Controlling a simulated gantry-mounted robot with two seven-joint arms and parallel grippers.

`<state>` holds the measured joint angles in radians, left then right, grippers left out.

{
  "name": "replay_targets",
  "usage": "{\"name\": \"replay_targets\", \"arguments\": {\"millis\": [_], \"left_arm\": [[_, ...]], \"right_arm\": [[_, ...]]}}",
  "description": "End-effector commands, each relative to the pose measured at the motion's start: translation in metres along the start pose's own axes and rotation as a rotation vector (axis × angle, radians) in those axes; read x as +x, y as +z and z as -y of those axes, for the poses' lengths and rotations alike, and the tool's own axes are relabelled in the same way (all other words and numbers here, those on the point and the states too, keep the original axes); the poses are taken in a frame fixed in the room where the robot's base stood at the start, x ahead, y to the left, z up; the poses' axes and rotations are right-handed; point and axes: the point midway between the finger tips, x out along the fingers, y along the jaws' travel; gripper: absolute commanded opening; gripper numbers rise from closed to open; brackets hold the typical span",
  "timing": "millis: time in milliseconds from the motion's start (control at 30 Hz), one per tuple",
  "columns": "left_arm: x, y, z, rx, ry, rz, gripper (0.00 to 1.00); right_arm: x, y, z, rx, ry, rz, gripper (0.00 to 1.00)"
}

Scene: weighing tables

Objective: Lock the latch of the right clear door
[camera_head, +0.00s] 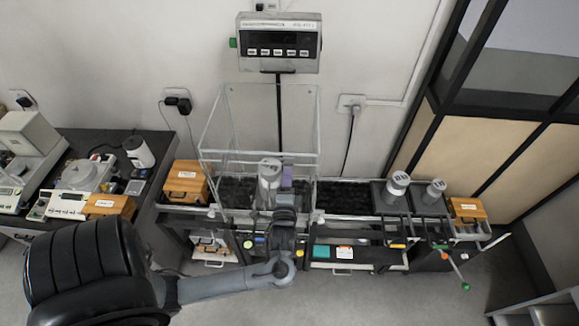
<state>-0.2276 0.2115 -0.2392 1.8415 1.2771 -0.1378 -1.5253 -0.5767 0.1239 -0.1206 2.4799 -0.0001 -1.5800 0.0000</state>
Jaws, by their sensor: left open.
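The clear enclosure (213,140) stands on the weighing table below the wall display. I cannot pick out its right clear door from the other clear panels, and its latch is too small or hidden to tell. My left gripper (287,198) is at the enclosure's lower front, right of its middle. It is open, and its fingertips are small and dark against the bench. I cannot tell whether it touches a panel. My right gripper is out of view.
A display (279,50) stands on a pole behind the enclosure. Wooden boxes (186,182) (466,209) sit at both ends of the bench. Grey weights (397,185) stand on the right. A side table (137,190) holds scales. Open floor lies in front.

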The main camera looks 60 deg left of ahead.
Motion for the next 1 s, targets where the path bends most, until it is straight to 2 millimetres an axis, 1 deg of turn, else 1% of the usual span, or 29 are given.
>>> {"name": "replay_targets", "arguments": {"millis": [33,100,300,500,767,1000], "left_arm": [[0.009,0.0,0.002,0.004,-0.003,-0.001,0.4],[0.019,0.0,0.002,0.003,-0.002,0.0,0.4],[0.04,-0.001,0.001,0.002,0.0,-0.001,0.4],[0.049,0.0,0.0,0.001,0.0,0.0,0.4],[0.049,0.0,0.0,0.001,0.001,0.0,0.4],[0.049,0.0,0.0,0.0,0.001,-0.001,0.04]], "right_arm": [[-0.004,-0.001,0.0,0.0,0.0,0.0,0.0],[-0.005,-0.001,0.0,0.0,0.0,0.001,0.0],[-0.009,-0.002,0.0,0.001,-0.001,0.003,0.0],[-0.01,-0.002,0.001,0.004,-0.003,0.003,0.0],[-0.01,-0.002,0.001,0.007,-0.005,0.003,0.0],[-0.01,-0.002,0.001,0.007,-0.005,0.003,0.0]]}}
